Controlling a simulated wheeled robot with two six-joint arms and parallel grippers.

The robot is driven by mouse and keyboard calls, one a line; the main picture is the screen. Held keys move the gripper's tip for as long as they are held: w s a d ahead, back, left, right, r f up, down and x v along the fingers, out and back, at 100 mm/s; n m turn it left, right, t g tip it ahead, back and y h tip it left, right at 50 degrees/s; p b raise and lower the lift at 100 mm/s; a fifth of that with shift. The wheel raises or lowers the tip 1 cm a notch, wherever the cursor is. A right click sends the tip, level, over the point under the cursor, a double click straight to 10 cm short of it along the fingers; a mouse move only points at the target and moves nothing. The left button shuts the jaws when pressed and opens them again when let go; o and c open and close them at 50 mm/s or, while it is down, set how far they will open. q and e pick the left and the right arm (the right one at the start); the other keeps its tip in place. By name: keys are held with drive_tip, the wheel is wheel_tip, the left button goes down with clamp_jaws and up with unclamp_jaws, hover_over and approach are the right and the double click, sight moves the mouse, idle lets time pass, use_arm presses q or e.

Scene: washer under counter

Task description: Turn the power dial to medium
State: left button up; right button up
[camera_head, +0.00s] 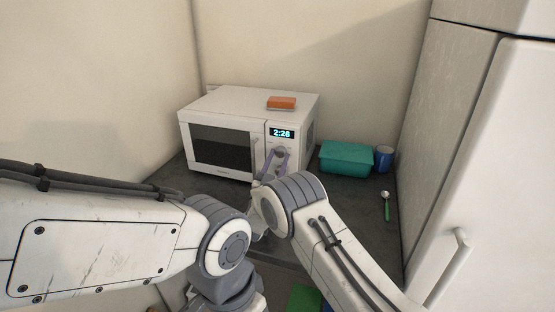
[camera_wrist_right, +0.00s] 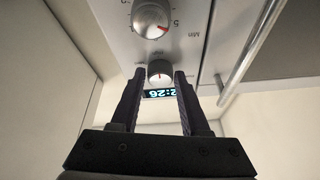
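The white microwave (camera_head: 218,138) stands on the dark counter, with its control panel at the right of its front. In the right wrist view, seen upside down, a small round dial (camera_wrist_right: 160,72) with a red mark sits by the lit display. A larger dial (camera_wrist_right: 151,17) with a red pointer and "Min" lettering is farther from the display. My right gripper (camera_head: 278,155) is at the panel; in the wrist view its fingers (camera_wrist_right: 160,76) stand apart on either side of the small dial. I cannot tell whether they touch it. My left gripper is out of view; its arm shows at left.
An orange sponge-like block (camera_head: 281,102) lies on the microwave. A teal container (camera_head: 345,158), a blue cup (camera_head: 384,158) and a green-handled spoon (camera_head: 386,207) are to its right. A white fridge (camera_head: 490,170) bounds the right side. The microwave door handle (camera_wrist_right: 252,50) runs beside the gripper.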

clamp_jaws()
drive_tip(key=shift+n, duration=0.5)
drive_tip(key=shift+f+n+y+b, duration=0.1)
drive_tip(key=shift+n+y+b, duration=0.35)
drive_tip(key=shift+n, duration=0.35)
drive_tip(key=n+y, duration=0.2)
drive_tip(key=n, duration=0.1)
drive_tip(key=n+y, duration=0.1)
drive_tip(key=n, duration=0.1)
drive_tip(key=shift+s+d+t+b, duration=0.1)
drive_tip(key=shift+d+t+b, duration=0.15)
drive_tip(key=shift+t+b, duration=0.1)
drive_tip(key=n+y, duration=0.1)
drive_tip(key=n, duration=0.1)
drive_tip(key=n+y, duration=0.1)
drive_tip(key=n, duration=0.1)
drive_tip(key=shift+d+r+n, duration=0.1)
drive_tip(key=shift+r+n, duration=0.1)
drive_tip(key=shift+n, duration=0.2)
drive_tip(key=shift+s+d+n+g+y, duration=0.1)
drive_tip(key=shift+n+g+y, duration=0.7)
drive_tip(key=shift+n, duration=1)
